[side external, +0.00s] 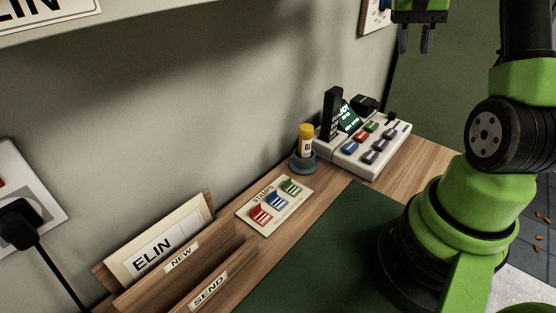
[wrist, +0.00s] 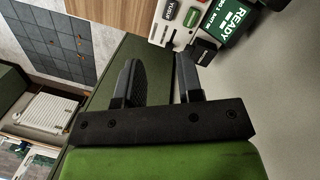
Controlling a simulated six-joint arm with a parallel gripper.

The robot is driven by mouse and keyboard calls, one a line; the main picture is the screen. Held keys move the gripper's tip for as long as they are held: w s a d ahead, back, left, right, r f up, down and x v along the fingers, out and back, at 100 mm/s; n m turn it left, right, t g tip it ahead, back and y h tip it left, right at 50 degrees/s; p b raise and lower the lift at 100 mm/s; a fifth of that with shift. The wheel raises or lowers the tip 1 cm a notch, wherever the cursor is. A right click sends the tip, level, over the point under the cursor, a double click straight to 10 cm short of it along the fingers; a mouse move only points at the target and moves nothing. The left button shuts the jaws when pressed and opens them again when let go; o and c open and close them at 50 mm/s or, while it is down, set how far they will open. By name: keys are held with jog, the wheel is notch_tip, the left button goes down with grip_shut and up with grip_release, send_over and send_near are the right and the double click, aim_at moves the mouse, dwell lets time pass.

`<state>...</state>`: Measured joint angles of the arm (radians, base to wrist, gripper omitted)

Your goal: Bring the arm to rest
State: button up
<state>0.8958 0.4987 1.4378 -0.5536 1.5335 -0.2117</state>
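My gripper (side external: 416,40) hangs at the top right of the side external view, high above the bench and in front of the wall. Its two dark fingers point down and stand apart with nothing between them. In the wrist view my gripper (wrist: 158,75) also shows two separated fingers with an empty gap. My green arm rises from its base at the right of the bench. The gripper touches nothing that I can see.
A white button console (side external: 365,150) with a lit READY screen (wrist: 236,20) stands at the bench's far end. A glue stick (side external: 306,138) stands in a grey holder (side external: 303,164). A stamps card (side external: 274,205) and a wooden letter rack (side external: 190,262) lie nearer. The green mat (side external: 335,250) is clear.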

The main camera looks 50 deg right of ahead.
jog(key=s+a+r+n+h, duration=0.1)
jog(key=s+a+r+n, duration=0.2)
jog(key=a, duration=0.4)
jog(key=s+a+r+n, duration=0.2)
jog(key=s+a+n, duration=0.1)
jog(key=a, duration=0.4)
jog(key=w+a+r+n+t+y, duration=0.1)
jog(key=a+n+t+y, duration=0.1)
jog(key=a+t, duration=0.6)
jog(key=a+y, duration=0.1)
jog(key=a, duration=0.6)
jog(key=shift+a+n+t, duration=0.25)
jog(key=shift+n+t, duration=0.05)
